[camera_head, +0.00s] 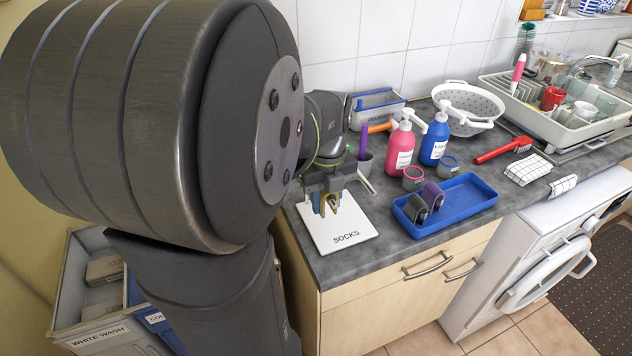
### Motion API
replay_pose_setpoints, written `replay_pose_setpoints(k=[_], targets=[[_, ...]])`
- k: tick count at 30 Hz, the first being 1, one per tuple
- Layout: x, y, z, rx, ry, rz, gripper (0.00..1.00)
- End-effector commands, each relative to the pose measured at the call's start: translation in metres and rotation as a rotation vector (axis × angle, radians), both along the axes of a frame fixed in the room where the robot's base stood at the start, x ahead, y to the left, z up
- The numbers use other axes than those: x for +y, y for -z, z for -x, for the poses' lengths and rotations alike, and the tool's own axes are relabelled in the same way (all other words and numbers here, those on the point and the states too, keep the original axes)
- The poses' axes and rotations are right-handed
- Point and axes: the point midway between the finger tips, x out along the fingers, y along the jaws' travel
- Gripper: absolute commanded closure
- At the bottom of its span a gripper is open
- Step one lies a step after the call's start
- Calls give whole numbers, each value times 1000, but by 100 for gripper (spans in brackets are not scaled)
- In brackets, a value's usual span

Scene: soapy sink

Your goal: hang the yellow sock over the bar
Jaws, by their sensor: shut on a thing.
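My gripper (327,206) points down over the left part of a white board (350,241) marked SOCKS, near the counter's left end. It is shut on a small yellow thing, seemingly the yellow sock (334,200); the fingers hide most of it. I cannot tell whether the sock touches the board. I cannot make out a clear bar for hanging in this view; my large arm links cover the left side.
A blue tray (474,203) holds a grey and a purple rolled item. A pink bottle (400,150), a blue bottle (434,146), small cups and a white colander (470,105) stand behind. A red brush (500,151) lies right. Bins stand below left.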

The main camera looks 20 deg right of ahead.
Motion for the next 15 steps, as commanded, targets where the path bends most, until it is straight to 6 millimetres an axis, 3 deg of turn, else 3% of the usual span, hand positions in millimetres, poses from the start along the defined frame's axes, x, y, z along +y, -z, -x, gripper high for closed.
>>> replay_pose_setpoints(k=[9,10,13,15], targets=[[0,1,0,-1,0,0,89],[0,1,0,-1,0,0,62],[0,1,0,-1,0,0,43],[0,1,0,-1,0,1,43]])
